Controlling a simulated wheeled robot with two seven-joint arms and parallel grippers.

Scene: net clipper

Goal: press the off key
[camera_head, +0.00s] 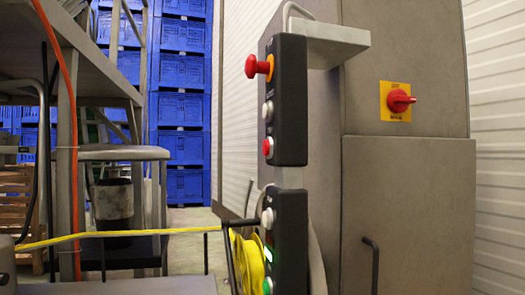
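Two black control boxes stand one above the other on a grey post. The upper box (290,105) carries a red mushroom knob (258,67) on an orange-yellow collar, a white button (267,111) and a red button (267,147) low on its left-facing side. The lower box (291,240) carries a white button (267,218), a green-lit spot (268,253) and a green button (267,286) near the bottom edge. I see the buttons at a steep angle and cannot read any labels, so I cannot tell which is the off key. Neither gripper shows.
A grey cabinet (405,210) with a red rotary switch (400,100) stands behind right. A yellow spool (247,262) sits beside the lower box; yellow cord (130,233) runs left from it. Grey metal framework (95,75) fills the left; blue crates (181,110) are stacked behind.

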